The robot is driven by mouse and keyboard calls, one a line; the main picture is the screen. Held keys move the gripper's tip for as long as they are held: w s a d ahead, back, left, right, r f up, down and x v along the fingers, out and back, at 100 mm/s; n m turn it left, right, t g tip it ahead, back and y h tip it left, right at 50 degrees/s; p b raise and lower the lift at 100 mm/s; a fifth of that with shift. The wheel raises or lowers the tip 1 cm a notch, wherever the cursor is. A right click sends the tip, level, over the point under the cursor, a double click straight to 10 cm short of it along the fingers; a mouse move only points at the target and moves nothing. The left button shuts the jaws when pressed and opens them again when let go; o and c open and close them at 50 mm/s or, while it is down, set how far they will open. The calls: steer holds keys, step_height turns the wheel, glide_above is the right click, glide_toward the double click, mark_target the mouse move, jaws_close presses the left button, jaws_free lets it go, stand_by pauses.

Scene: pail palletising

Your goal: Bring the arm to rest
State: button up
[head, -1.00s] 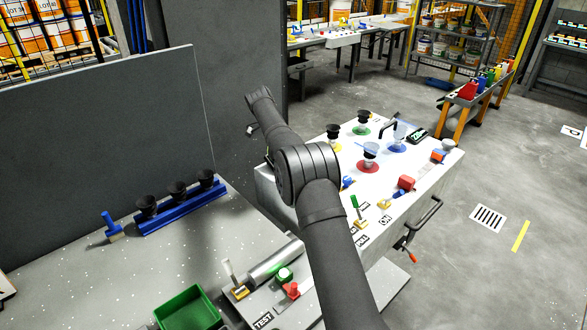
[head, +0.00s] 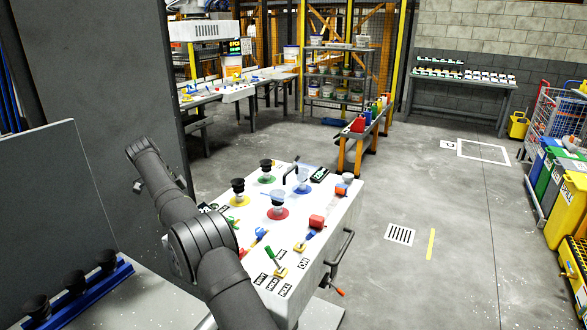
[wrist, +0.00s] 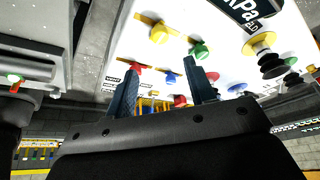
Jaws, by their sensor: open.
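My dark grey arm (head: 165,185) rises from the bottom of the head view and bends at a thick round joint left of a white panel table (head: 325,225). My gripper is not distinguishable in the head view. In the wrist view my gripper (wrist: 160,82) shows two dark blue fingers, spread apart with nothing held between them. Behind the fingers lies a white panel surface with coloured knobs, seen at a slant. I cannot tell how far the fingertips are from it.
The white table carries black suction cups on coloured discs, such as a red disc (head: 278,212), plus levers and a gauge (head: 320,174). A blue rack (head: 80,295) with black cups stands at lower left beside a grey partition (head: 60,190). Open floor (head: 440,200) lies right.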

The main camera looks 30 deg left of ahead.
steer(key=shift+n, duration=0.4)
steer(key=x, duration=1.1)
steer(key=shift+w+f, duration=0.1)
steer(key=shift+f, duration=0.25)
steer(key=shift+d+f+n+y, duration=0.1)
steer(key=shift+n+y, duration=0.2)
steer(key=shift+n, duration=0.1)
steer(key=shift+n+t+y, duration=0.5)
steer(key=shift+n+y, duration=0.2)
steer(key=shift+n, duration=1.3)
